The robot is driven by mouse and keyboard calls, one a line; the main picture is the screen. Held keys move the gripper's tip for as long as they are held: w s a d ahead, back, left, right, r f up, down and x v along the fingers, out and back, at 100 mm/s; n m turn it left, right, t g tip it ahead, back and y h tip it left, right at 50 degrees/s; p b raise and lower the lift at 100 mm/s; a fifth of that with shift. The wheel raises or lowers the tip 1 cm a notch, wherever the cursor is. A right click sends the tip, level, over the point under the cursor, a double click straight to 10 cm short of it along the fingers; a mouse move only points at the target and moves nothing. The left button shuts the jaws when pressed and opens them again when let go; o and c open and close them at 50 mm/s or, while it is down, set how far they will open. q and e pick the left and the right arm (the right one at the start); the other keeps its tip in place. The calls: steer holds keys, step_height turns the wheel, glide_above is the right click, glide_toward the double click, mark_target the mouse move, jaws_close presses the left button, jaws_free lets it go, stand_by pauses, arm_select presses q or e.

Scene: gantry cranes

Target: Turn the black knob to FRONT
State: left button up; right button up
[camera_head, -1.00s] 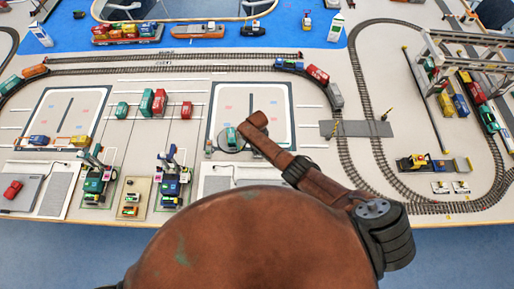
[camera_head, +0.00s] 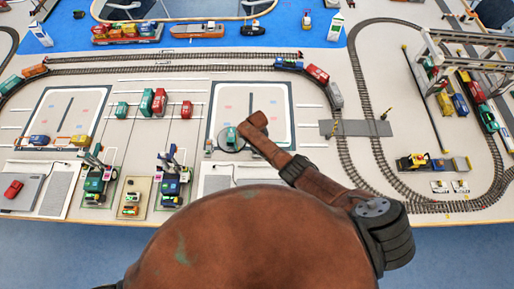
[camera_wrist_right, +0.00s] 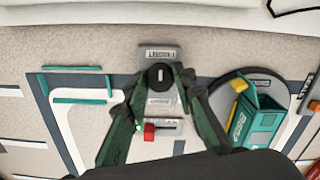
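In the right wrist view the black knob (camera_wrist_right: 160,77) sits on a grey plate, with a light mark along its top running up and down the picture. Small labels lie above and below it, too blurred to read. My right gripper (camera_wrist_right: 161,72) has its green fingertips close against the left and right sides of the knob. It looks shut on it, though the contact itself is hard to see. In the head view my right arm (camera_head: 290,160) hides the knob and the gripper. My left gripper is in neither view.
A red switch (camera_wrist_right: 149,131) stands close below the knob. A round turntable (camera_wrist_right: 278,92) with a green vehicle (camera_wrist_right: 256,118) is to the right. Green brackets (camera_wrist_right: 75,69) lie left. In the head view, rail tracks (camera_head: 372,150) and gantry cranes (camera_head: 462,65) stand right of my arm.

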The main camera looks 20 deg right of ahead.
steer(key=o, duration=0.3)
steer(key=shift+o, duration=0.2)
steer(key=shift+w, duration=0.1)
steer(key=shift+r, duration=0.15)
step_height(320, 180, up, 12)
stand_by(0.3)
stand_by(0.4)
